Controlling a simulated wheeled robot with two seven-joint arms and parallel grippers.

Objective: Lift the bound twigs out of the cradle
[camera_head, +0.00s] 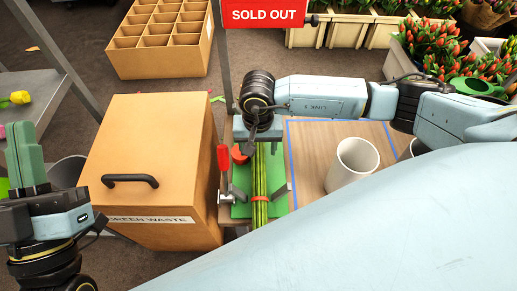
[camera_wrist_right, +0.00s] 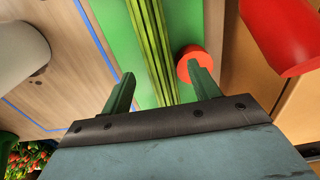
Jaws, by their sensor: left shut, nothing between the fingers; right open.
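The bound twigs (camera_head: 260,172) are a green upright-looking bundle with an orange band (camera_head: 261,198), lying along the green cradle (camera_head: 241,211). In the right wrist view the twigs (camera_wrist_right: 150,42) run between my right gripper's (camera_wrist_right: 160,88) two green fingers. That gripper is open, with a finger on each side and gaps to the bundle; its height over the cradle is unclear. In the head view my right wrist hides the bundle's far end. My left gripper (camera_head: 25,145) is shut and empty at the far left, fingers pointing up, away from the cradle.
A red-handled clamp (camera_head: 223,160) stands left of the twigs, and a red round part (camera_wrist_right: 191,62) sits beside one right finger. The tan green-waste box (camera_head: 150,160) is left. A white cup (camera_head: 353,162) stands right on the wooden board. A red sold-out sign (camera_head: 264,14) rises behind.

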